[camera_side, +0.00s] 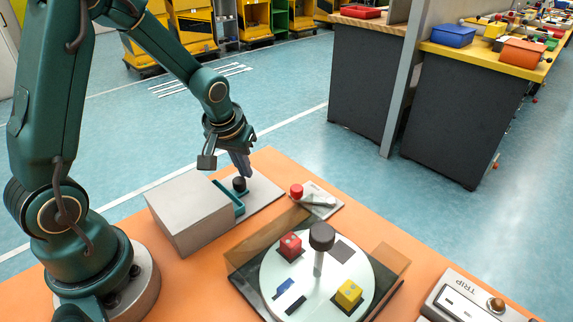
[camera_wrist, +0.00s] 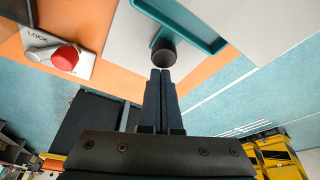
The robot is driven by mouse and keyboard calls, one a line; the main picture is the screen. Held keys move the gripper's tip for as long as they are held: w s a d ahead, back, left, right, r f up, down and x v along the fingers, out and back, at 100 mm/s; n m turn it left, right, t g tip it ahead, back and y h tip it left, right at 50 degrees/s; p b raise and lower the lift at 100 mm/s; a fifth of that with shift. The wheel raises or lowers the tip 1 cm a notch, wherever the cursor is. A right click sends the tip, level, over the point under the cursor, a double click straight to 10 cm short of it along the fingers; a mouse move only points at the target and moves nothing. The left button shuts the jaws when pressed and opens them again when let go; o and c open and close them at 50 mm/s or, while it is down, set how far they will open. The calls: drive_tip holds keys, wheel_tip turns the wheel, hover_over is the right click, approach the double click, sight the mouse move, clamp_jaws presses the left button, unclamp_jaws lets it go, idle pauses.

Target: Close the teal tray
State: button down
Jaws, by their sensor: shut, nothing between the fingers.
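The teal tray (camera_side: 228,196) sticks partly out of the right side of a grey box (camera_side: 190,213). A black round knob (camera_side: 239,184) stands at the tray's outer end. In the wrist view the teal tray (camera_wrist: 200,25) shows its rim, with the knob (camera_wrist: 163,53) at its end. My gripper (camera_side: 246,173) points down on the outer side of the knob, away from the box. Its fingers (camera_wrist: 160,74) are shut and empty, with the tips right beside the knob. I cannot tell whether they touch it.
A grey plate (camera_side: 265,190) lies under the tray. A red-knobbed lock lever (camera_side: 297,190) is close to its right. A TRIP box (camera_side: 470,298) is at front right.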

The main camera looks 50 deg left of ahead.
sight(232, 191)
idle(0.3)
drive_tip(key=shift+s, duration=2.3)
drive_tip(key=w, duration=0.1)
drive_tip(key=w+a, duration=0.1)
drive_tip(key=w, duration=0.1)
drive_tip(key=shift+w+a, duration=0.3)
drive_tip(key=shift+w+r, duration=0.1)
drive_tip(key=shift+r, duration=0.3)
drive_tip(key=s+d+r+m+t, duration=0.1)
drive_tip(key=s+d+r+t, duration=0.2)
drive_tip(key=r, duration=0.9)
drive_tip(key=s+d+m+h, duration=0.1)
drive_tip(key=s+d+m, duration=0.3)
drive_tip(key=s+d, duration=0.4)
drive_tip(key=shift+s+g+h, duration=0.4)
drive_tip(key=shift+s, duration=1)
